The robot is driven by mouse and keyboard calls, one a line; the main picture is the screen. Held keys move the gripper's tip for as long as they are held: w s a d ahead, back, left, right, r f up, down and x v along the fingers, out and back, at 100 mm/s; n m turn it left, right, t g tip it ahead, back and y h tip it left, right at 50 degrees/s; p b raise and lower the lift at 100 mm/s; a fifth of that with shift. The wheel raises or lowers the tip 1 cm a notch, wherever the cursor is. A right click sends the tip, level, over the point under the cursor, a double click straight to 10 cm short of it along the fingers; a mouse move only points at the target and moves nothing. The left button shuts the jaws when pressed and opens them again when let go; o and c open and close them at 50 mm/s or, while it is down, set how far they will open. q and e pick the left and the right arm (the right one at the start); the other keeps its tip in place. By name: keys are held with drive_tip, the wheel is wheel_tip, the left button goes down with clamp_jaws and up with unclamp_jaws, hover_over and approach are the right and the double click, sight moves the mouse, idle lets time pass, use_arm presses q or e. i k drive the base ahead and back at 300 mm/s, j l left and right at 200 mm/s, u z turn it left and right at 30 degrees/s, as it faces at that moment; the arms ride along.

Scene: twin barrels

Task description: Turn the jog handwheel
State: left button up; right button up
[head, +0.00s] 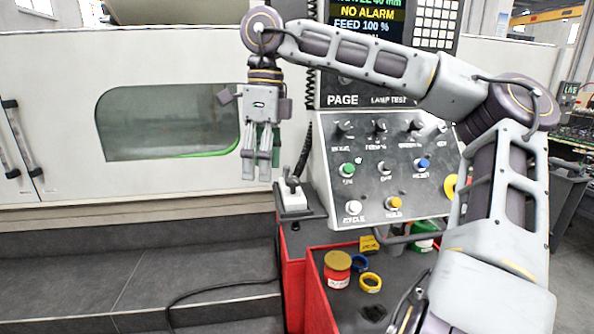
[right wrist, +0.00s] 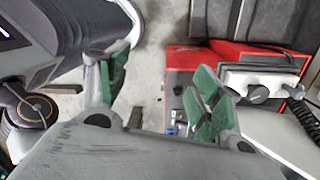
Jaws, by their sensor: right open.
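My right gripper (head: 260,170) hangs fingers down in front of the machine door, to the left of the control panel and empty. In the right wrist view its green-padded fingers (right wrist: 165,88) are spread apart. A small white box with a dark upright knob or lever (head: 292,195) sits on a dark ledge at the red cart's back left corner, right of and below the gripper. In the right wrist view the white box (right wrist: 262,78) shows a round dark knob, right of the fingers and apart from them. I take it for the jog handwheel unit. My left gripper is out of view.
The sloped control panel (head: 385,165) has several knobs and coloured buttons. A coiled black cable (head: 309,130) hangs beside it. The red cart (head: 295,275) carries a red jar with a yellow lid (head: 337,268) and blue and yellow rings. Floor left of the cart is clear except a cable.

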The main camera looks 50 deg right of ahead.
sight(292, 183)
drive_tip(key=i+l, duration=0.15)
drive_tip(key=l, duration=0.25)
drive_tip(key=i+l, duration=0.15)
drive_tip(key=l, duration=0.25)
drive_tip(key=i+l, duration=0.1)
drive_tip(key=l, duration=0.3)
